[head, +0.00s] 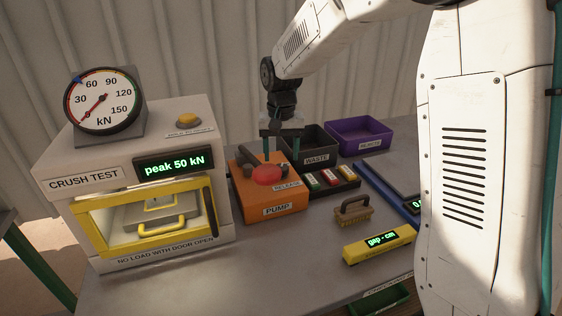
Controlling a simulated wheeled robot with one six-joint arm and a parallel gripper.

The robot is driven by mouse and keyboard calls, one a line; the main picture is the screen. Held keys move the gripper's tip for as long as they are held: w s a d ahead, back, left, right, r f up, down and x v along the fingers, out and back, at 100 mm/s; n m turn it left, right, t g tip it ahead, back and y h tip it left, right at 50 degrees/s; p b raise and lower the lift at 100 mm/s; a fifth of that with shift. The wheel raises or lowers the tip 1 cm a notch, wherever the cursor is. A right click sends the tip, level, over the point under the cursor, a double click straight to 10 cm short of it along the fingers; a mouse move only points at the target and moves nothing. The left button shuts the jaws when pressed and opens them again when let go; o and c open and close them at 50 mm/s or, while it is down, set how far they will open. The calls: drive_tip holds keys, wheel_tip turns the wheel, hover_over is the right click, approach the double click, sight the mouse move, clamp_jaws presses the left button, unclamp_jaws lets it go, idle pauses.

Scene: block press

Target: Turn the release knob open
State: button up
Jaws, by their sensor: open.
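The orange pump box (268,206) stands on the bench to the right of the crush test press, with a red round cap (267,174) on its top. A label reading RELEASE (287,186) is on the box's right part. A dark knob-like part (283,170) shows just behind that label, small and partly unclear. My gripper (281,156) points down over the back of the box, its two teal fingers apart with nothing seen between them. I cannot tell whether the fingers touch the knob or which way the knob is turned.
The crush test press (222,190) has a yellow-framed door (85,222), a gauge, and a display reading peak 50 kN. Behind and right are the waste bin (317,142), the purple rejects bin (358,133) and a tray of small blocks. A brush (352,211) and yellow gap gauge (380,243) lie in front.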

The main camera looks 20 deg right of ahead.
sight(281, 167)
drive_tip(key=shift+r, duration=2)
drive_tip(key=s+d+r+n, duration=0.1)
drive_tip(key=s+r, duration=0.1)
drive_tip(key=s, duration=1.5)
drive_tip(key=s+d+r+n+t, duration=0.1)
drive_tip(key=s+d+r+n, duration=0.1)
drive_tip(key=s, duration=1.5)
drive_tip(key=shift+s+d+r, duration=0.15)
drive_tip(key=shift+d+r, duration=0.05)
drive_tip(key=shift+r, duration=0.05)
